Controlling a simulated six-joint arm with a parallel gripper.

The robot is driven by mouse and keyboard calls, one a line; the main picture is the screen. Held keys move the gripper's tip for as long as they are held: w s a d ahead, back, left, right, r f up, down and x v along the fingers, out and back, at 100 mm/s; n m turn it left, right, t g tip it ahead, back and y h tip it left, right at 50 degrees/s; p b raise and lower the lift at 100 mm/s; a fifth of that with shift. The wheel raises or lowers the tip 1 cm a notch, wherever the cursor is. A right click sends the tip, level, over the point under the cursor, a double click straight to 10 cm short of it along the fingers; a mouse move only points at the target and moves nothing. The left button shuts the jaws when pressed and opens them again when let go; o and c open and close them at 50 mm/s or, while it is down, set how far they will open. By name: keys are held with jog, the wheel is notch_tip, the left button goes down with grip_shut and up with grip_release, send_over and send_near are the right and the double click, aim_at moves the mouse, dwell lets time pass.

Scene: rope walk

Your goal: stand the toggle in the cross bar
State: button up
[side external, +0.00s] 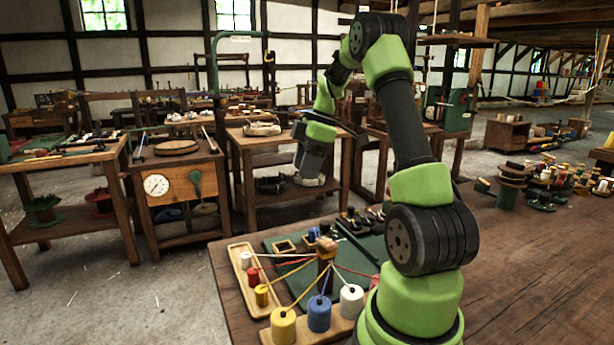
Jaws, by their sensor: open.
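My gripper (309,176) hangs in the air at upper centre, pointing down, beyond and well above the green mat (290,290). It is open, and no held thing shows at it. I cannot pick out the toggle or the cross bar with certainty at this size. A dark upright post (326,268) with a wooden knob stands on the mat, with coloured cords fanning from it. A thin dark bar (354,240) lies slanted at the mat's far side, near small dark pieces. My arm hides part of the mat's right side.
A wooden tray (238,254) at the table's left edge holds white, red and yellow bobbins. Yellow, blue and white bobbins (319,314) stand on a wooden strip in front. Spools and tools (560,180) crowd the far right. The table's right front (550,280) is clear.

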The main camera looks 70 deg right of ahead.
jog(key=a+r+m+t+h, duration=0.1)
jog(key=a+r+m, duration=0.3)
jog(key=a, duration=0.5)
jog(key=a+r+m+t+h, duration=0.1)
jog(key=a+r, duration=0.4)
jog(key=a, duration=0.5)
jog(key=s+a+m+t+y, duration=0.1)
jog(key=s+a+m+t, duration=0.1)
jog(key=s+a+m, duration=0.3)
jog(key=s+a, duration=0.4)
jog(key=shift+s+f+m+y, duration=0.15)
jog(key=shift+m+y, duration=0.15)
jog(key=shift+m, duration=0.1)
notch_tip(320, 180, up, 5)
